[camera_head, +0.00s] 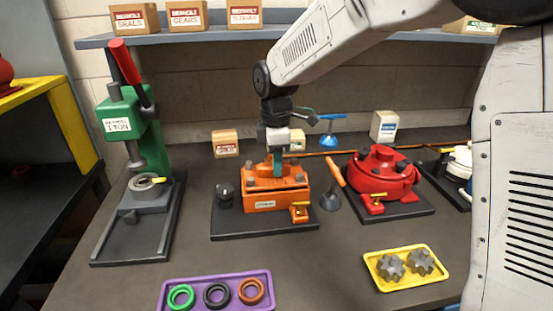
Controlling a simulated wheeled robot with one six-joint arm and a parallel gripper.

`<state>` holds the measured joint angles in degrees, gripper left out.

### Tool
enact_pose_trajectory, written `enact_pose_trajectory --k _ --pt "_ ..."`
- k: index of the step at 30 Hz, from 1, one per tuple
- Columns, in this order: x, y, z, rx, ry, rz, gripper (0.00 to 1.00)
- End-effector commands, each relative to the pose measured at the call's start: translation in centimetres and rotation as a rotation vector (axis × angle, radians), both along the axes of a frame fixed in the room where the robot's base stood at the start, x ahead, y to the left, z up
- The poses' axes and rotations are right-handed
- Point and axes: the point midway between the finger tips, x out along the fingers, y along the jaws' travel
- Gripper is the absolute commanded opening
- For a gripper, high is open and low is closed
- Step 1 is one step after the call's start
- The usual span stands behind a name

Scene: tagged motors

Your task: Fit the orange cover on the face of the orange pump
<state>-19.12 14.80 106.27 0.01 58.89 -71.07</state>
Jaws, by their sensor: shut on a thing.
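The orange pump (283,201) stands on a dark base plate left of the bench's middle, in the head view. The orange cover (262,183) appears as a slab at the pump's top, with dark bolt heads around it. My gripper (276,167) points down over the pump and is shut on the cover, near a teal upright part at its middle. The fingertips are small and partly hidden. I cannot tell whether the cover sits flush on the face or is slightly above it.
A green press (150,130) stands left. In front lie a purple tray (200,300) with rings and a yellow tray (407,284) with two gears. A shelf (190,38) runs behind.

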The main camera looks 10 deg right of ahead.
Motion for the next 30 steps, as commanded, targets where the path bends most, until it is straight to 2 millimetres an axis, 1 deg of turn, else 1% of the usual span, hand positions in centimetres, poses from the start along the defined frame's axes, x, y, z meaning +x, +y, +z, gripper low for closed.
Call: enact_pose_trajectory --k 15,16,17,18,26,30 --pt "0.0 0.0 -0.9 0.001 -0.002 0.000 0.00" --pt "0.0 0.0 -0.9 0.001 -0.002 0.000 0.38" --pt "0.0 0.0 -0.9 0.001 -0.002 0.000 0.46" --pt "0.0 0.0 -0.9 0.001 -0.002 0.000 0.58" --pt "-0.1 0.0 -1.1 -0.001 0.002 0.000 0.58" --pt "0.0 0.0 -0.4 0.000 0.001 0.000 0.58"
